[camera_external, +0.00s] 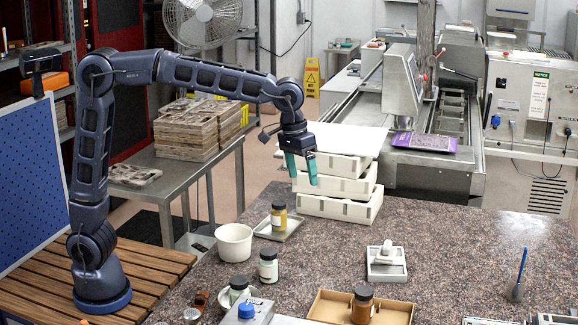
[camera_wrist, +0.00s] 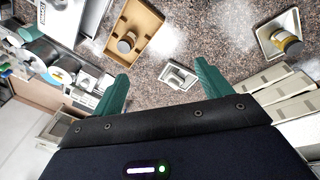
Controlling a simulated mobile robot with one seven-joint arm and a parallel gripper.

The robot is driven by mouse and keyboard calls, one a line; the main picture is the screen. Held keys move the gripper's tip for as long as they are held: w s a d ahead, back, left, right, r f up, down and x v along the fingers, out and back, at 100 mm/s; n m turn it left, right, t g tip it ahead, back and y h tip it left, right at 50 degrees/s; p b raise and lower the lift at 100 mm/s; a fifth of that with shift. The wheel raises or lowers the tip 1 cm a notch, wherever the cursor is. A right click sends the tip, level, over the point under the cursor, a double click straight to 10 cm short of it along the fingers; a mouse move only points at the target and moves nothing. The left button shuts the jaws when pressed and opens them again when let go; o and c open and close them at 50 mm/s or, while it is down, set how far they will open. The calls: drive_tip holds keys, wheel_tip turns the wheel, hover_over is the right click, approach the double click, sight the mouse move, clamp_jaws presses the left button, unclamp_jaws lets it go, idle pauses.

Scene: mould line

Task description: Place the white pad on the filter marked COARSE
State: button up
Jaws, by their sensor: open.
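My gripper (camera_external: 303,181) has two teal fingers that are open and empty, high above the stone counter's far left part. In the wrist view my gripper (camera_wrist: 162,72) shows its fingers spread apart with nothing between them. A small square white tray (camera_external: 374,273) lies on the counter to the right of my gripper, with a small white piece (camera_external: 387,250) on it. The tray also shows in the wrist view (camera_wrist: 168,82), beyond and between the fingers. I cannot tell whether this piece is the white pad. No COARSE marking is readable in either view.
Stacked white trays (camera_external: 340,208) stand at the counter's far edge. A metal tray (camera_external: 292,232) holds a yellow jar (camera_external: 279,218). A white tub (camera_external: 234,243) and a pale green jar (camera_external: 268,268) stand nearby. A tan tray (camera_external: 330,309) holds a dark-capped jar (camera_external: 362,308). The counter's right side has free room.

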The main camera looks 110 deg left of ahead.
drive_tip(key=s+d+r+m, duration=0.25)
drive_tip(key=s+d, duration=0.45)
drive_tip(key=s, duration=0.4)
drive_tip(key=s+d+f+m+t, duration=0.1)
drive_tip(key=s+d+f+m, duration=0.1)
drive_tip(key=s, duration=0.7)
drive_tip(key=s+d+f+m, duration=0.3)
drive_tip(key=s+d+f, duration=0.1)
drive_tip(key=s, duration=0.5)
drive_tip(key=s+d+f+m+t, duration=0.1)
drive_tip(key=s+d+f+m, duration=0.2)
drive_tip(key=s, duration=0.6)
wheel_tip(320, 180, down, 2)
drive_tip(key=shift+s+f+t, duration=0.1)
drive_tip(key=shift+s+t, duration=0.05)
drive_tip(key=shift+t, duration=0.15)
